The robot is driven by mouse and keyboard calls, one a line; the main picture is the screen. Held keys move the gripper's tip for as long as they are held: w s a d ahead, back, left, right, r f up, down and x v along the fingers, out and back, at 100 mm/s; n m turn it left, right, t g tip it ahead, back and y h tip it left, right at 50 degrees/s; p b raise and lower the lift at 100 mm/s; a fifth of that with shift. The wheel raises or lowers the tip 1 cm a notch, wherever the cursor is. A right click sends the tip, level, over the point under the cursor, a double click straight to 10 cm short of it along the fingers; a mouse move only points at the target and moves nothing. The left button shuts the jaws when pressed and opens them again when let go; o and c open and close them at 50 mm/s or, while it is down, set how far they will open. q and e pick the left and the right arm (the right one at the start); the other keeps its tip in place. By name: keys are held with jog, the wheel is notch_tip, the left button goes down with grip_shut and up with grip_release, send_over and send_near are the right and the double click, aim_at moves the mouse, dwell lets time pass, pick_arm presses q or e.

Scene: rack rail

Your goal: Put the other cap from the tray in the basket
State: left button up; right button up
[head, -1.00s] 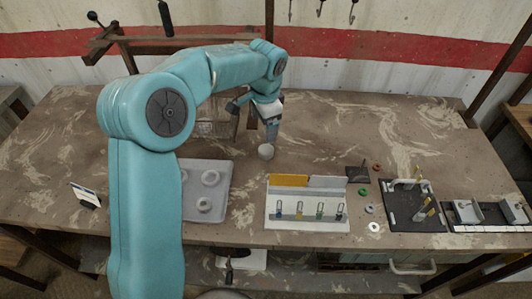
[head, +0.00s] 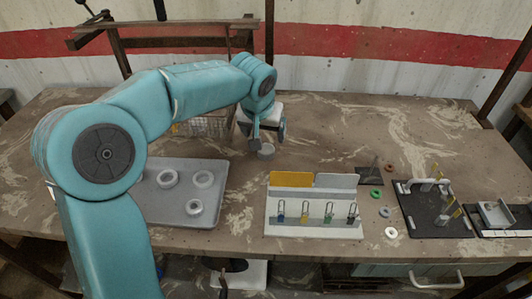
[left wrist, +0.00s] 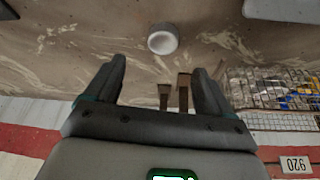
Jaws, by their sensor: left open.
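A white round cap (head: 266,149) sits on the bench, right of the basket and outside it; it also shows in the left wrist view (left wrist: 162,39). The grey tray (head: 155,215) at left holds a few pale round pieces (head: 167,179), some ring-like. The wire basket (head: 205,127) stands behind the tray, partly hidden by my left arm; it also shows in the left wrist view (left wrist: 270,97). My left gripper (head: 267,136) is open and empty, close behind the cap. In the left wrist view the cap lies beyond the open fingers (left wrist: 160,75). My right gripper is not in view.
A white rack (head: 313,228) with several small padlock-like pieces stands at front centre. Small rings (head: 377,194) and dark fixtures (head: 432,215) lie to its right. The back right of the bench is clear.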

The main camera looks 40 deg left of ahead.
aim_at(266, 150)
pick_arm(q)
jog(key=x, duration=0.3)
jog(key=shift+f, duration=0.3)
jog(key=x, duration=0.5)
jog(key=shift+s+a+f, duration=0.15)
jog(key=shift+f, duration=0.1)
jog(key=c, duration=1.2)
notch_tip(266, 150, up, 10)
jog(key=shift+r+p, duration=0.1)
jog(key=shift+p, duration=0.4)
jog(key=shift+s, duration=0.1)
